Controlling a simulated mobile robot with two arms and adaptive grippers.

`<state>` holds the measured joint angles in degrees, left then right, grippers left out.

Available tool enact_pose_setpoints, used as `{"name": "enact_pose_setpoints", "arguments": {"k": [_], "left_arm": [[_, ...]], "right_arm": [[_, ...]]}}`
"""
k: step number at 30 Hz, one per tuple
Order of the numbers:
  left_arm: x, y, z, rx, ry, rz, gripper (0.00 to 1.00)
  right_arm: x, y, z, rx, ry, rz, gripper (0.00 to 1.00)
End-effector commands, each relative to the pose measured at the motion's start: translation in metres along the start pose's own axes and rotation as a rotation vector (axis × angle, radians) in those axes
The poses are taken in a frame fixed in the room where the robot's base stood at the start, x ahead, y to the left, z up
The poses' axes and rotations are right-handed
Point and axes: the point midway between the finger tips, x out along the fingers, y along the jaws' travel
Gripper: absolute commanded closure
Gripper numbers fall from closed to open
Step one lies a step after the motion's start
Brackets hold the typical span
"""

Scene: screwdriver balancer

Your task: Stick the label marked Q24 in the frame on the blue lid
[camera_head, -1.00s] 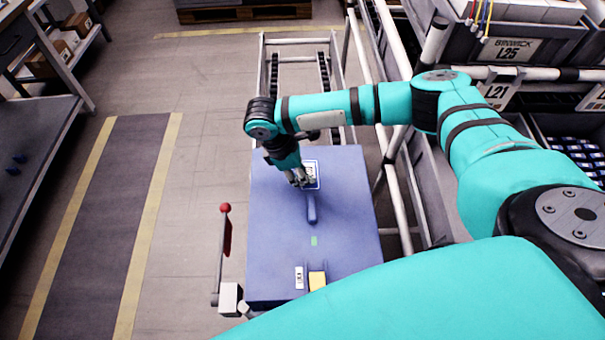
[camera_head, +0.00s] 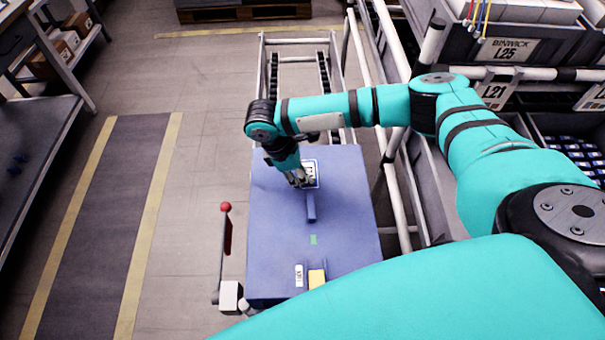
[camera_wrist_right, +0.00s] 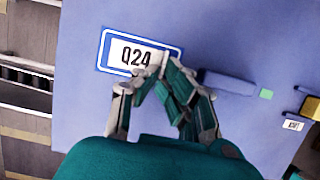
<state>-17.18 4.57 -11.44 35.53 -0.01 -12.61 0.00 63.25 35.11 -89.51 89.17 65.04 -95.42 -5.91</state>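The blue lid (camera_head: 345,212) lies flat below my right arm. Near its far edge is a blue-edged white frame (camera_head: 316,172), which also shows in the wrist view (camera_wrist_right: 101,57). The white label marked Q24 (camera_wrist_right: 127,54) lies within the frame's outline, roughly lined up with it; whether it lies flat against the lid cannot be told. My right gripper (camera_head: 299,182) is over the frame. In the wrist view its fingertips (camera_wrist_right: 154,75) come together at the label's right end and seem shut on it, covering that corner. My left gripper is not in view.
A raised blue bar (camera_head: 311,207) lies on the lid close to the gripper. Nearer are a green patch (camera_head: 313,240), a small white label (camera_head: 299,275) and a yellow block (camera_head: 317,278). A red-knobbed lever (camera_head: 226,207) stands left of the lid. Rails and shelving stand right.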

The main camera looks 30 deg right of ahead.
Motion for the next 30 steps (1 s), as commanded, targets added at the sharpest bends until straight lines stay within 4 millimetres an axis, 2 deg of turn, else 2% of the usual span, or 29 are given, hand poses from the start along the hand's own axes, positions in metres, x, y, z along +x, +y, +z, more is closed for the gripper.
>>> {"name": "enact_pose_setpoints", "arguments": {"k": [14, 21, 30], "left_arm": [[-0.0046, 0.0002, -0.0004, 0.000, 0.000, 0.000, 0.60], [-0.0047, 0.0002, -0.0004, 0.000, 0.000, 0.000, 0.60], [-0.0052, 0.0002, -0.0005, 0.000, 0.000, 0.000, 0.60]], "right_arm": [[0.0056, -0.0018, -0.0012, 0.000, 0.000, -0.003, 1.00], [0.0047, -0.0017, -0.0011, -0.001, 0.000, -0.003, 0.68], [0.0030, -0.0012, -0.0007, -0.001, 0.000, -0.002, 0.66]]}}
